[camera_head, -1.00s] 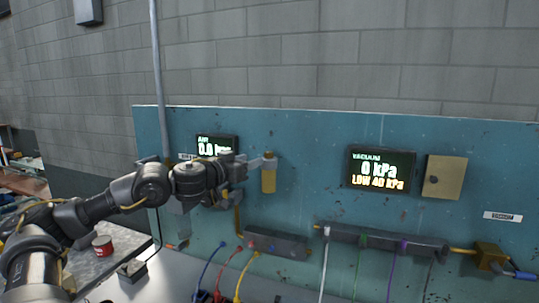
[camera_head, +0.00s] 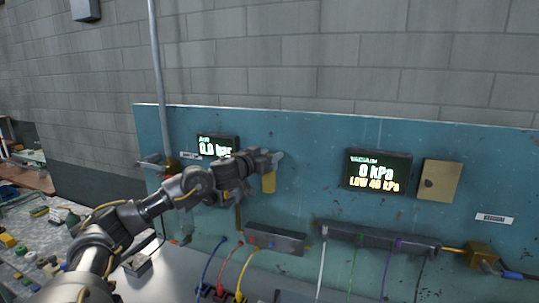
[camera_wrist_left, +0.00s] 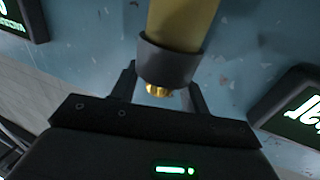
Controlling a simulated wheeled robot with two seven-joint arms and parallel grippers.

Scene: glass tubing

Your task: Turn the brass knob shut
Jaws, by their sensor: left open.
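A brass knob (camera_wrist_left: 158,90) shows in the left wrist view, below the dark grey collar (camera_wrist_left: 167,62) of a yellow cylinder (camera_wrist_left: 183,22). My left gripper (camera_wrist_left: 162,86) is open, with a finger on each side of the knob; I cannot tell whether either finger touches it. In the head view, the yellow cylinder (camera_head: 268,182) hangs in front of the teal panel (camera_head: 310,150) beside the left gripper (camera_head: 274,162), and the knob itself cannot be made out. My right gripper is not in view.
An air display (camera_head: 217,146) stands behind my left arm and a vacuum display (camera_head: 378,171) to the right, reading 0 kPa and LOW 40 kPa. Grey manifolds (camera_head: 275,239) with coloured hoses run below. A vertical pipe (camera_head: 157,90) rises at left.

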